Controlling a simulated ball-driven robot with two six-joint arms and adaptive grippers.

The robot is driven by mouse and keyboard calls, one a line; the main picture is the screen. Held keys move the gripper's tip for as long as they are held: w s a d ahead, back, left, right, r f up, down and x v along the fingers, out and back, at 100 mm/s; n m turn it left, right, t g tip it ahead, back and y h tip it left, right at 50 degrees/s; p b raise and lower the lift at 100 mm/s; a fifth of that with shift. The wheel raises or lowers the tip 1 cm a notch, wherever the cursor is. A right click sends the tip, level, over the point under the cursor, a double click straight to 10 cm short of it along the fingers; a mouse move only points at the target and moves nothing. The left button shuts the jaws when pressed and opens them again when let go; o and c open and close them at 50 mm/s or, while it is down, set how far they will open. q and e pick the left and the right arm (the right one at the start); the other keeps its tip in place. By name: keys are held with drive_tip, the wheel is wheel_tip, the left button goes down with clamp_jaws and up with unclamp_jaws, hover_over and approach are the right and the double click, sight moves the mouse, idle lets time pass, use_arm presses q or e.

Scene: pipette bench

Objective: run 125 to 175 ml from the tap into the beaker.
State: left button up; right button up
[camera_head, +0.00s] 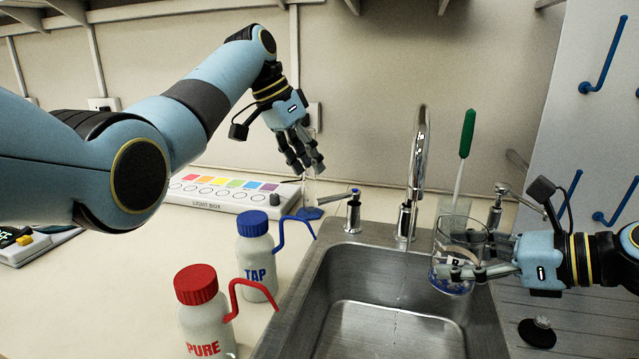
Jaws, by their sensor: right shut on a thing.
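The clear glass beaker (446,262) is over the right part of the sink, roughly upright. My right gripper (468,272) comes in from the right and is shut on it. Some blue shows low in the beaker; I cannot tell its fill level. The chrome tap (420,150) stands behind the sink, its spout left of the beaker. A faint thin line below the tap may be water; I cannot tell. A blue-marked tap handle (354,212) stands left of the tap. My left gripper (307,162) hangs left of this handle, above the bench, with its fingers apart.
The steel sink (345,275) fills the front middle. A blue-capped TAP bottle (256,262) and a red-capped PURE bottle (203,315) stand to its left. A light box (230,197) and clear blue-based glassware (310,212) lie behind. A green-handled brush (467,135) stands behind the beaker.

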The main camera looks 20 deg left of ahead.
use_arm(q)
drive_tip(key=v, duration=0.4)
use_arm(e)
drive_tip(key=shift+w+a, duration=0.15)
drive_tip(key=shift+a, duration=0.1)
drive_tip(key=shift+c, duration=0.7)
drive_tip(key=w+a, duration=0.2)
drive_tip(key=a, duration=0.4)
drive_tip(key=shift+w+a, duration=0.15)
drive_tip(key=shift+w, duration=0.15)
use_arm(q)
drive_tip(key=shift+w, duration=0.1)
idle(3.4)
